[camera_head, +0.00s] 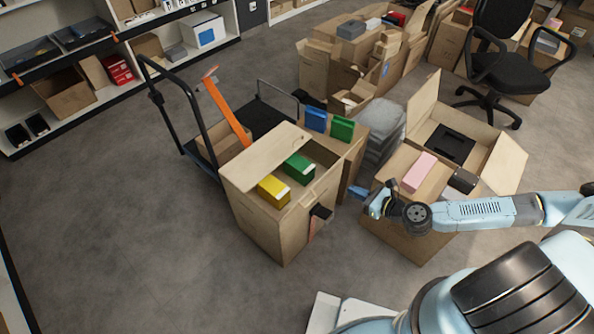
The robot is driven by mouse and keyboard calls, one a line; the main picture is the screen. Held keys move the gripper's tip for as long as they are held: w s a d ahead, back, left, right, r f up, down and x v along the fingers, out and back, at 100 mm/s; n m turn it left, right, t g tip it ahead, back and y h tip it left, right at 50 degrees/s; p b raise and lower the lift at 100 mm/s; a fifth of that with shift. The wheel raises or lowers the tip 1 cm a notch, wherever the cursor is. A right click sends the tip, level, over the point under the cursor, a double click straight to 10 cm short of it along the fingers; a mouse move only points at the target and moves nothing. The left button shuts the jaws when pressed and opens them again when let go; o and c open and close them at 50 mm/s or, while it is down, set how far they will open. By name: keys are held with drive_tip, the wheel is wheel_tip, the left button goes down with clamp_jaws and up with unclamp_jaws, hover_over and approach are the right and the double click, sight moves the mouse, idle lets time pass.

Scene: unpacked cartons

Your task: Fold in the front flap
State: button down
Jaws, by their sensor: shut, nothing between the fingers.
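An open carton (262,222) stands on the floor in the middle, with a yellow box (273,190) and a green box (299,168) in its top. A pale flap (262,155) lies across its far left side. The carton's right side has a raised edge (323,185), and a dark piece (320,212) sits at its near right corner. I cannot tell which flap is the front one. My gripper (372,204) is to the right of this carton, apart from it, shut and empty. Its fingertips are small and hard to make out.
Beside my gripper stands another open carton (402,236) with a pink box (419,171) on top. Behind are a carton with blue and green folders (329,124), a grey stack (381,130) and a black trolley (205,125). The floor at left is clear.

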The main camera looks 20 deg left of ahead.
drive_tip(key=r+x, duration=0.1)
drive_tip(key=x, duration=0.3)
drive_tip(key=r+x, duration=0.1)
drive_tip(key=x, duration=0.3)
drive_tip(key=a+r+x, duration=0.1)
drive_tip(key=x, duration=0.4)
drive_tip(key=shift+w, duration=0.15)
drive_tip(key=w+a+f, duration=0.5)
drive_tip(key=a+f, duration=0.4)
drive_tip(key=a, duration=0.3)
wheel_tip(320, 180, up, 11)
drive_tip(key=shift+a+r, duration=0.15)
drive_tip(key=shift+r, duration=0.1)
idle(0.5)
drive_tip(key=shift+w, duration=0.1)
